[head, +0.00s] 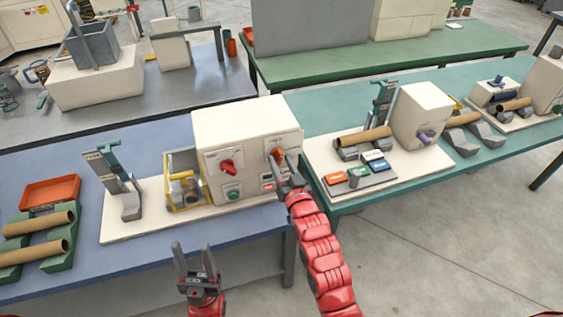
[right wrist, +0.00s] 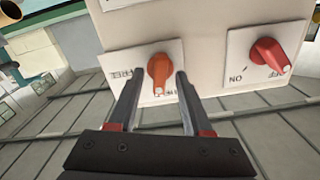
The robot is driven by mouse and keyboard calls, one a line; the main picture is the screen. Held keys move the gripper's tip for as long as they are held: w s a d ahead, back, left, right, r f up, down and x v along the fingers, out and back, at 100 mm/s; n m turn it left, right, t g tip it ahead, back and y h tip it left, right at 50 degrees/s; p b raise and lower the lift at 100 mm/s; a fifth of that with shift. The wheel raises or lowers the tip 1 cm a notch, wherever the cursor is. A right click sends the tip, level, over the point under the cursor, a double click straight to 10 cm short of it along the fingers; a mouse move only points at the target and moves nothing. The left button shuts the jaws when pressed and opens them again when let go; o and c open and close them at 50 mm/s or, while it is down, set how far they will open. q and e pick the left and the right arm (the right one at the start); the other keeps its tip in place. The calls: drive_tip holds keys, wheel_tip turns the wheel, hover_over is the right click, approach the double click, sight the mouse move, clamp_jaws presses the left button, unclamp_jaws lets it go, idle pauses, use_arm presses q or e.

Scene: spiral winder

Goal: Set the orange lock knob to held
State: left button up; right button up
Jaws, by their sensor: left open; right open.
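The orange lock knob (right wrist: 159,70) is on a white plate on the winder's cream box (head: 246,135). It also shows in the head view (head: 276,153). Its white tip points down in the right wrist view. The word FREE is left of it; a lower label is partly hidden and hard to read. My right gripper (right wrist: 154,88) is open with its fingertips on either side of the knob; I cannot tell whether they touch it. It also shows in the head view (head: 284,166). My left gripper (head: 193,254) is open and empty, in front of the blue bench.
A red ON/OFF knob (right wrist: 270,56) is beside the orange one. Below the knobs are a green button (head: 233,193) and a red-lit display. A yellow-framed guard (head: 184,182) stands left of the box. The teal bench (head: 345,197) to the right holds another machine.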

clamp_jaws()
drive_tip(key=n+b, duration=0.1)
drive_tip(key=b, duration=0.1)
drive_tip(key=n+b, duration=0.1)
drive_tip(key=b, duration=0.2)
drive_tip(key=shift+f+n, duration=0.25)
drive_tip(key=shift+n, duration=0.15)
drive_tip(key=shift+r+b, duration=0.1)
drive_tip(key=shift+b, duration=0.3)
drive_tip(key=shift+r+n, duration=0.2)
drive_tip(key=shift+n, duration=0.1)
unclamp_jaws()
drive_tip(key=shift+s, duration=0.1)
